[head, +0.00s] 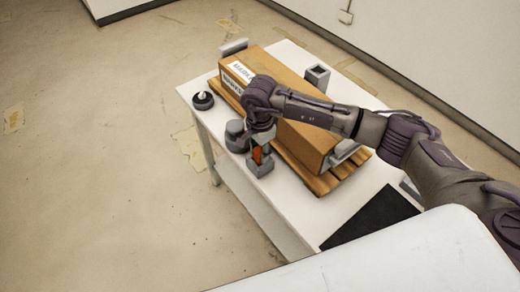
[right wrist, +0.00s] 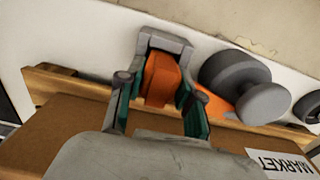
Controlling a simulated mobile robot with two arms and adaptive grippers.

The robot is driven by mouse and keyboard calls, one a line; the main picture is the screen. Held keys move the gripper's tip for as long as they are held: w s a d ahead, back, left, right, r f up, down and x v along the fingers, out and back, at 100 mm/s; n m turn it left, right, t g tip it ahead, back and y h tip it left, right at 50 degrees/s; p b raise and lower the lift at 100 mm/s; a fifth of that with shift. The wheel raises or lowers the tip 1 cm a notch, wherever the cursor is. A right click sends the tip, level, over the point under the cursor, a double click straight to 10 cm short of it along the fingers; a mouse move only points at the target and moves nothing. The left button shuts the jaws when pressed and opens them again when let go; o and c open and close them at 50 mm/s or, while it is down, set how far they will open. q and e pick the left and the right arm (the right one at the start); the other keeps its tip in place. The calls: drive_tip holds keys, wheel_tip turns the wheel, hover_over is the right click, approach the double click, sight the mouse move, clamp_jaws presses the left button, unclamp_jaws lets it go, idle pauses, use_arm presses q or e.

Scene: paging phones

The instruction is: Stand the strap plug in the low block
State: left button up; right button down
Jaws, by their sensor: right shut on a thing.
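The strap plug, an orange piece (head: 257,156), is between the fingers of my right gripper (head: 261,146) at the table's near left side. In the right wrist view, the gripper (right wrist: 160,100) is shut on the orange plug (right wrist: 160,80). The low block (head: 261,168), a grey open-topped block, is directly below the plug in the head view; its grey walls (right wrist: 165,41) frame the plug in the right wrist view. The plug's lower end is hidden, so I cannot tell how deep it sits. My left gripper is not in view.
A long cardboard box (head: 296,137) on wooden boards (head: 316,180) lies beside the block, under my right arm. A grey round knob-like thing (right wrist: 235,85) stands close to the block. A taller grey block (head: 316,77) and a black mat (head: 372,218) are on the white table (head: 208,123).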

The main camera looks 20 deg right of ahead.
sight(260, 150)
drive_tip(key=shift+b, duration=0.55)
idle(1.3)
drive_tip(key=shift+f+b, duration=0.6)
drive_tip(key=shift+f, duration=0.05)
drive_tip(key=c, duration=1)
unclamp_jaws()
drive_tip(key=shift+c, duration=0.2)
drive_tip(key=shift+r, duration=0.15)
drive_tip(key=shift+r+p, duration=2.7)
drive_tip(key=shift+r, duration=2.75)
drive_tip(key=shift+f, duration=0.1)
